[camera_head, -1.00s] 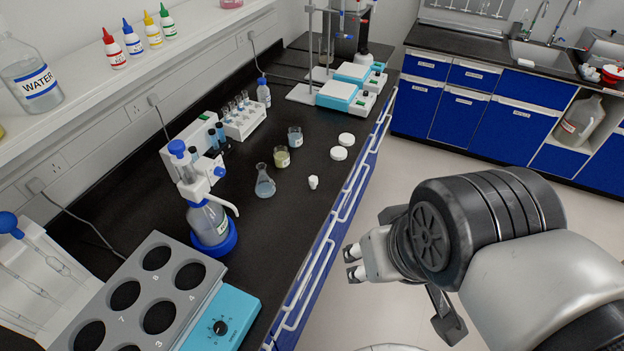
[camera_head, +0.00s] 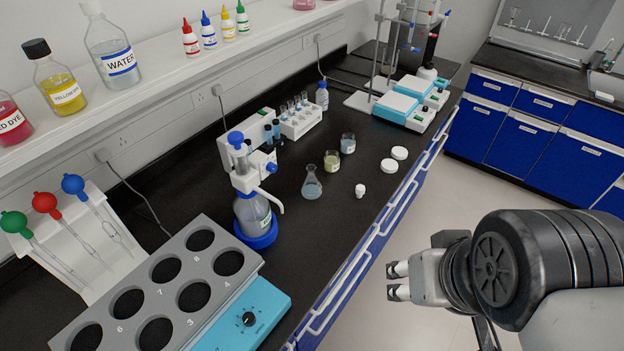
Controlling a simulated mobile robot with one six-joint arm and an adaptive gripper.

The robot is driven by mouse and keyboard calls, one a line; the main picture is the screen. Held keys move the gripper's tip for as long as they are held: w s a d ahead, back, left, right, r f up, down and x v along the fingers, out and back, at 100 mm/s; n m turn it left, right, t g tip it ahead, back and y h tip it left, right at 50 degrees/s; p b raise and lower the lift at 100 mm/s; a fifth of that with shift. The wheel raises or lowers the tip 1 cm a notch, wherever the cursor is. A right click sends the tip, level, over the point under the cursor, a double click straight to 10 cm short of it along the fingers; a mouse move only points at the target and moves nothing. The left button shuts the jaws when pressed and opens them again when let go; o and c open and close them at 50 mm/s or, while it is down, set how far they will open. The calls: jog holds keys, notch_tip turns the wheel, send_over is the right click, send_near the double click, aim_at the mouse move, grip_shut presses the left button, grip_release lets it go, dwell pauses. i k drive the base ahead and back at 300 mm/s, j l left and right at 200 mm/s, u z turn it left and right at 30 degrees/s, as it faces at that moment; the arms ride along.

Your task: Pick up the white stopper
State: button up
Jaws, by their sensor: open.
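The white stopper (camera_head: 360,190) stands on the black bench top, near its front edge, just right of a conical flask (camera_head: 312,184) with pale blue liquid. My gripper (camera_head: 398,281) is off the bench, over the floor in front of the blue drawers. It points left, and its two fingertips are apart with nothing between them. It is to the right of the stopper and lower in the picture, well apart from it.
Two small beakers (camera_head: 332,160) and two white round lids (camera_head: 389,166) stand behind the stopper. A bottle-top dispenser (camera_head: 252,205) and a grey multi-well heater (camera_head: 165,270) stand to the left. White rails (camera_head: 372,240) run along the bench front.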

aim_at(360, 189)
jog(key=i+l+u, duration=0.15)
jog(key=u, duration=0.85)
jog(key=i+l+u, duration=0.25)
jog(key=l+u, duration=0.15)
jog(key=l, duration=0.9)
jog(key=i+l+u, duration=0.1)
jog(key=l+u, duration=0.35)
jog(key=l, duration=0.85)
